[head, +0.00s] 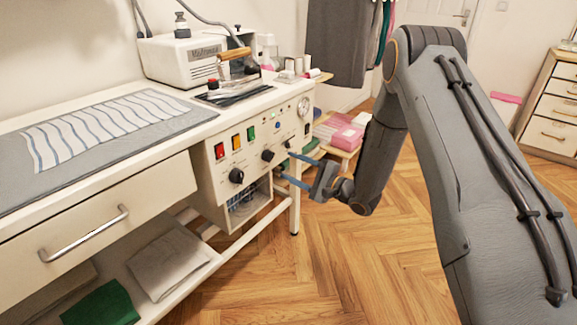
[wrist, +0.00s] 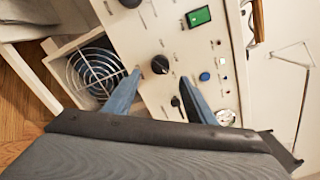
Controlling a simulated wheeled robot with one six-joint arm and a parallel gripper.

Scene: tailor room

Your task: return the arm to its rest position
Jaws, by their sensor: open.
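My gripper (head: 296,170) is open and empty in the head view. Its two blue-grey fingers point left toward the control panel (head: 222,178) of the white ironing table. In the wrist view my gripper (wrist: 158,95) shows two spread fingers with a black knob (wrist: 160,64) of the panel beyond the gap between them. I cannot tell whether a fingertip touches the panel. My arm (head: 455,170) reaches in from the right side of the head view and bends down to the gripper.
The panel has red, orange and green switches and black knobs (head: 236,176). A white steam unit (head: 185,57) and an iron (head: 236,72) are on the tabletop. A striped cloth (head: 92,128) lies left. Pink boxes (head: 338,134) are behind the arm. The wooden floor (head: 330,270) is clear.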

